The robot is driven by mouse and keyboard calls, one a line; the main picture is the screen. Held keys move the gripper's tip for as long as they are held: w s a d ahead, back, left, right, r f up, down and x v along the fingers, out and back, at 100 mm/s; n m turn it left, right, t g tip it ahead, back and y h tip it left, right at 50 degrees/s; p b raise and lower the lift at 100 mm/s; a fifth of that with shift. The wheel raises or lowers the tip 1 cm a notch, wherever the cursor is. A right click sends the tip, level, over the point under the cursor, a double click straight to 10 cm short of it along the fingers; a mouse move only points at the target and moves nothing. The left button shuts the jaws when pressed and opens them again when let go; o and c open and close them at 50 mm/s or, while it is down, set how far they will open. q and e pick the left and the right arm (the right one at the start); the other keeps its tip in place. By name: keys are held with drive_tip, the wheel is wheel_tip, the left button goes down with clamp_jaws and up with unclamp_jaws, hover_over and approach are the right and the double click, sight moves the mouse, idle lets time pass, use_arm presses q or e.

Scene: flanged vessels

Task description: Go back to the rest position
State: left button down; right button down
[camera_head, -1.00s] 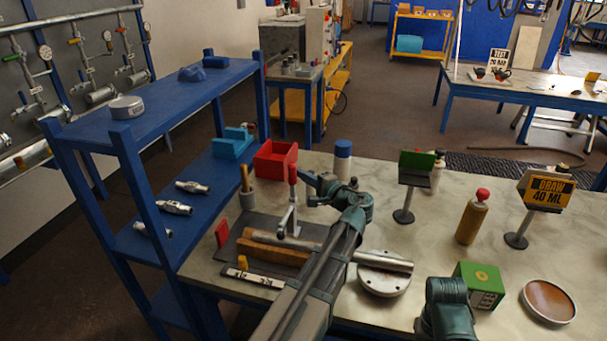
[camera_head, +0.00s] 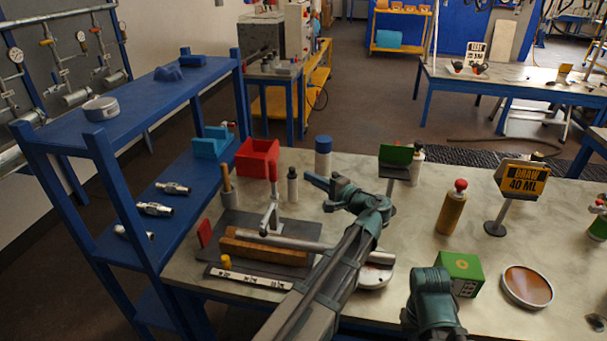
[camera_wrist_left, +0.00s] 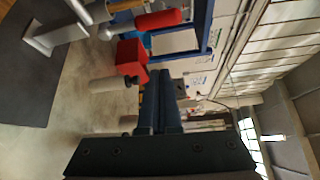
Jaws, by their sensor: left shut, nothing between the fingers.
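My left gripper (camera_head: 316,182) is in the head view above the far part of the bench, in front of a blue-capped bottle (camera_head: 323,158). In the left wrist view its two dark fingers (camera_wrist_left: 160,102) lie together, with nothing between them. My left arm crosses the bench from the bottom and hides part of a round silver flange (camera_head: 376,275). A green joint of mine shows at the bottom; my right gripper is not in sight.
A red bin (camera_head: 257,157), a red-handled clamp (camera_head: 271,205) and a wooden block (camera_head: 265,252) stand left of my arm. A green box (camera_head: 459,272), an amber dish (camera_head: 527,286), a brown bottle (camera_head: 451,212) and a sign (camera_head: 523,180) stand right. A blue shelf (camera_head: 150,85) borders the left.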

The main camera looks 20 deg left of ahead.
use_arm(q)
drive_tip(key=shift+d, duration=0.2)
drive_tip(key=s+d+f+g+h+p, duration=0.2)
drive_tip(key=s+d+f+h, duration=0.2)
drive_tip(key=s+d, duration=0.4)
drive_tip(key=s+d+f+n+g+h+p, duration=0.1)
drive_tip(key=s+d+f+g+h+p, duration=0.1)
drive_tip(key=s+d+h, duration=0.4)
drive_tip(key=s+d+f+g+h+p, duration=0.2)
drive_tip(key=s+d+f+h+p, duration=0.2)
drive_tip(key=s+d, duration=0.6)
wheel_tip(320, 180, down, 2)
drive_tip(key=shift+d+f+n+h, duration=0.2)
drive_tip(key=shift+d+n+h, duration=0.1)
drive_tip(key=shift+h, duration=0.1)
idle(0.9)
